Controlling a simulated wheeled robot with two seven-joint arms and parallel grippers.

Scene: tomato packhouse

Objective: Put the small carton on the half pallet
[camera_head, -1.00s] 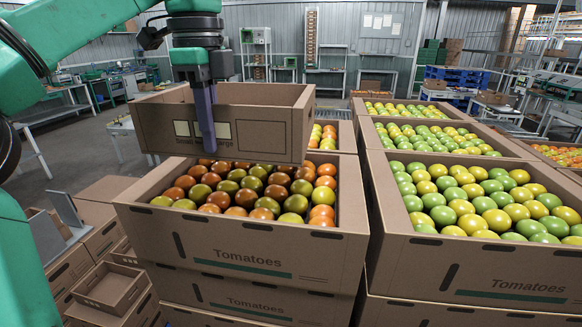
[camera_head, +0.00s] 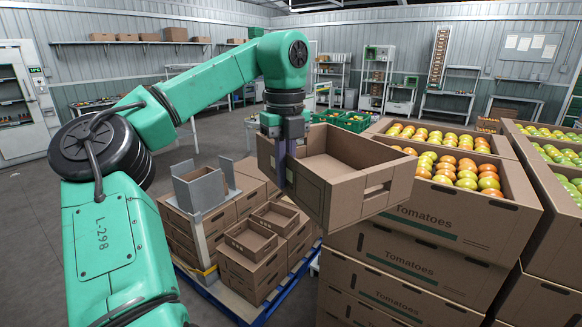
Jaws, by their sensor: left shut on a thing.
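My left gripper (camera_head: 284,160) is shut on the near left wall of the small carton (camera_head: 345,205), an open brown box that looks empty. It holds the carton in the air, slightly tilted in the picture, in front of the left tomato stack. The half pallet (camera_head: 268,308) is blue and stands low on the floor, left of and below the carton. Stacked brown cartons (camera_head: 252,270) cover much of it, and the held carton hides part of its right side. My right gripper is not in view.
Large tomato cartons (camera_head: 440,220) are stacked high on the right, close beside the held carton. Green crates (camera_head: 345,120) stand behind. Open floor lies to the left.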

